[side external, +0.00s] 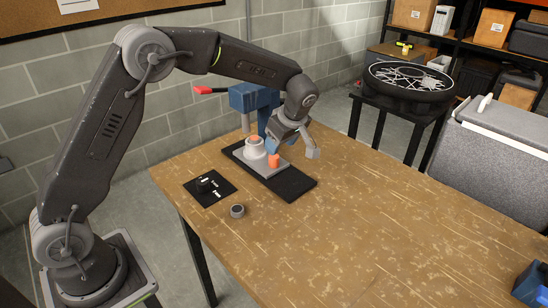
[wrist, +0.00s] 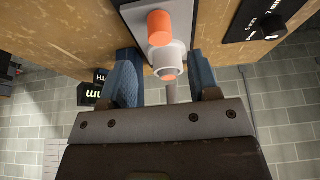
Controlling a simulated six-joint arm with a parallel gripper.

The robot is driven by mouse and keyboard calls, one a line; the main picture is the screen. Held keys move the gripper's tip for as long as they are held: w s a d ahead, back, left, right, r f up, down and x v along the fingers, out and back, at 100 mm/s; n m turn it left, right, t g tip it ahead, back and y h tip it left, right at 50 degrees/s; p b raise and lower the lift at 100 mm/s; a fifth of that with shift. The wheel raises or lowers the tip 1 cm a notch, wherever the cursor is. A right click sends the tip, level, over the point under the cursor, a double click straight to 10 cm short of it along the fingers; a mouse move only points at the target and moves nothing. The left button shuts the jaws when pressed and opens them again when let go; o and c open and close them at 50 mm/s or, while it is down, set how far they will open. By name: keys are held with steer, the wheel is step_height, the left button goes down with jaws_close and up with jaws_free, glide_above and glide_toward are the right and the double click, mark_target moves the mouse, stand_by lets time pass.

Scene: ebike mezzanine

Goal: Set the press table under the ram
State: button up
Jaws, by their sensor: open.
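The blue press (side external: 254,98) with a red lever (side external: 210,90) stands at the far side of the workbench. Its grey ram (side external: 246,122) hangs down at the left. A grey plate with a stepped grey cylinder (side external: 255,153) and an orange peg (side external: 274,161) lies on the black base (side external: 292,186). The cylinder also shows in the wrist view (wrist: 167,60), beside the orange peg (wrist: 159,27). I cannot tell whether it lines up with the ram. My gripper (side external: 293,149) is open and empty, above and right of the peg in the side view.
A black card (side external: 210,187) with a dark knob and white marks lies left of the base. A small dark ring (side external: 237,211) sits in front. The wooden bench (side external: 330,240) is clear at front right. A blue bin (side external: 532,283) stands at the lower right.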

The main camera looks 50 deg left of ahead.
mark_target(260, 152)
steer(key=x, duration=0.7)
steer(key=shift+c, duration=0.5)
steer(key=shift+r, duration=0.1)
jaws_close()
